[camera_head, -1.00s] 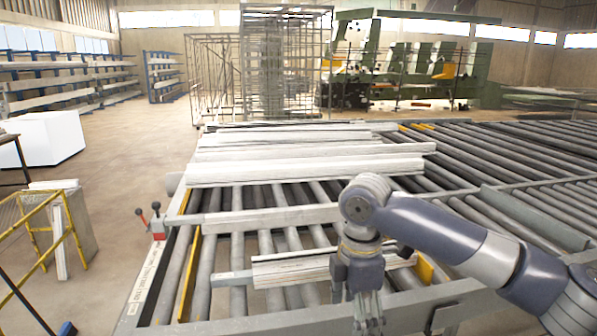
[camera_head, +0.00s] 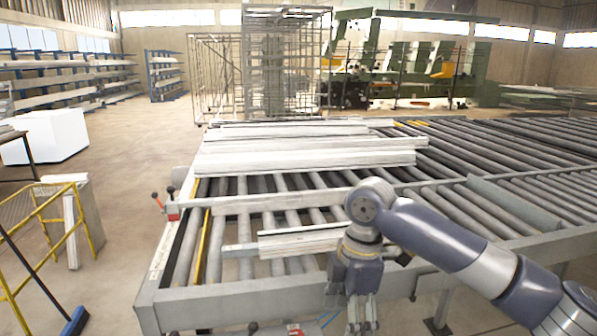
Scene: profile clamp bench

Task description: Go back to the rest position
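My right arm comes in from the right side of the head view. Its gripper (camera_head: 362,312) points down at the bottom of the picture, in front of the roller bench's front rail (camera_head: 230,302). The fingers look empty, but their gap is too small to judge. A short white profile (camera_head: 300,243) lies on the rollers, just left of my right wrist, with its right end hidden behind the arm. My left gripper is not in view.
Several long white profiles (camera_head: 305,160) lie stacked across the roller bench (camera_head: 480,150). A yellow railing (camera_head: 45,225) and a white box (camera_head: 45,136) are on the left. The floor (camera_head: 130,150) between is open.

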